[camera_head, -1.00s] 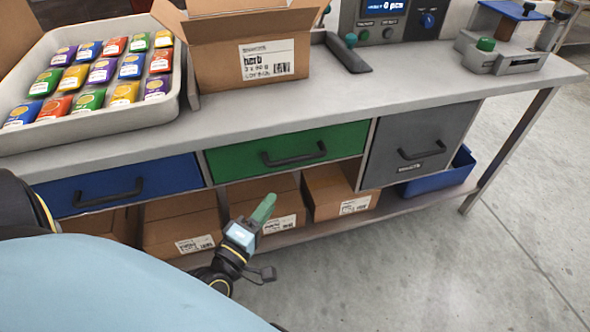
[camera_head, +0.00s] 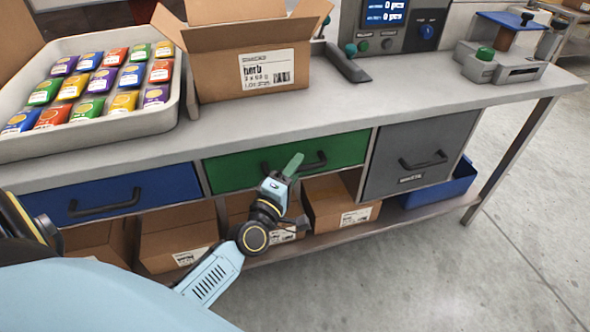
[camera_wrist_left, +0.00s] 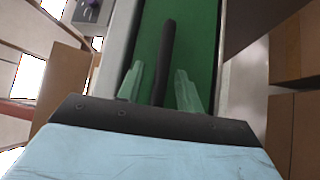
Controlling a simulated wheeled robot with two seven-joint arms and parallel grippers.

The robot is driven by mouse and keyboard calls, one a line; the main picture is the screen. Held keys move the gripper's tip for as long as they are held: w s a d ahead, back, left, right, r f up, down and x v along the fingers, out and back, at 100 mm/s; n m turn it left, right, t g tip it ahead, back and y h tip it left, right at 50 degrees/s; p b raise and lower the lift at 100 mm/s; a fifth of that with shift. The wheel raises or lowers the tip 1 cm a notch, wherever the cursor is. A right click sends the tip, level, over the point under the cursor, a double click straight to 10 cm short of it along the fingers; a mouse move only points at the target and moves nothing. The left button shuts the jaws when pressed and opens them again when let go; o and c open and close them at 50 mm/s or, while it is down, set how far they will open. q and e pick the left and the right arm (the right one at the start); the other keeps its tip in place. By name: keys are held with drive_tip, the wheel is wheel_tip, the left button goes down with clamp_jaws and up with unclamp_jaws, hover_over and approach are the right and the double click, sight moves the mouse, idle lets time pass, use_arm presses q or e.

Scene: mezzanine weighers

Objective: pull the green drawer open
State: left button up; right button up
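The green drawer (camera_head: 340,150) is in the middle of the bench front and looks closed, its face level with its neighbours. Its black bar handle (camera_head: 312,163) runs across the face and is partly hidden by my left gripper (camera_head: 292,166). In the left wrist view, the handle (camera_wrist_left: 167,50) runs between the two green fingertips of my left gripper (camera_wrist_left: 158,85), with the green drawer face (camera_wrist_left: 205,40) behind it. The fingers are apart, with a gap on each side of the handle. My right gripper is not in view.
A blue drawer (camera_head: 150,187) is to the left and a grey drawer (camera_head: 420,135) to the right. Cardboard boxes (camera_head: 335,200) and a blue bin (camera_head: 445,188) stand on the shelf below. A tray of packets (camera_head: 150,125) and an open carton (camera_head: 225,75) stand on top.

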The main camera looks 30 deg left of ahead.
use_arm(q)
drive_tip(key=shift+w, duration=0.1)
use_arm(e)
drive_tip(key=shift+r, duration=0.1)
use_arm(q)
clamp_jaws()
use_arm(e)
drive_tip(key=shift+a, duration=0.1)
use_arm(q)
drive_tip(key=shift+d, duration=0.1)
